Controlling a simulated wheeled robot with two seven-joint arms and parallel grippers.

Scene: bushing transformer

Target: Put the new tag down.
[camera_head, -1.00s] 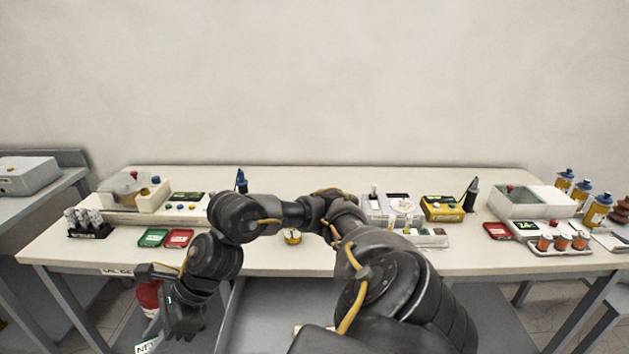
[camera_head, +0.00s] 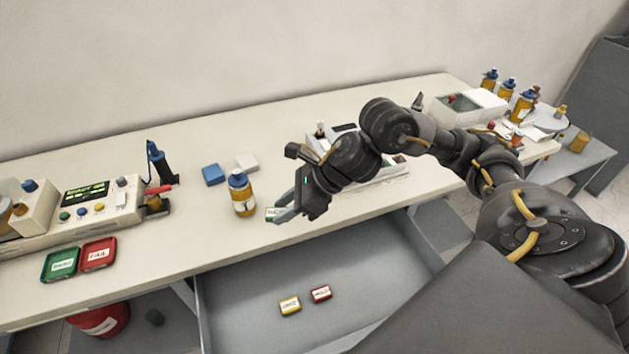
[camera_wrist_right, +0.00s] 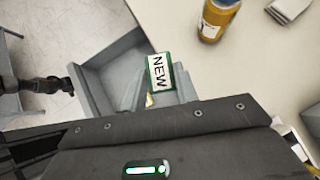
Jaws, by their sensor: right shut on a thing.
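The new tag is a small green block with a white label reading NEW. In the right wrist view, the new tag (camera_wrist_right: 160,73) shows at my right gripper's tip, above the grey drawer and the table's front edge. My right gripper (camera_head: 279,212) is shut on it, near the table's front edge and just right of an amber bottle. In the head view only a small green and white part of the tag (camera_head: 271,213) shows; the fingers hide the rest. I cannot tell whether the tag touches the table. My left gripper is not in view.
The open drawer (camera_head: 232,315) holds a yellow tag (camera_head: 290,306) and a red tag (camera_head: 321,293). The amber bottle (camera_head: 243,195) stands close to my gripper. A green tray (camera_head: 60,265) and a red tray (camera_head: 98,254) lie at the left. Bare tabletop lies between them and the bottle.

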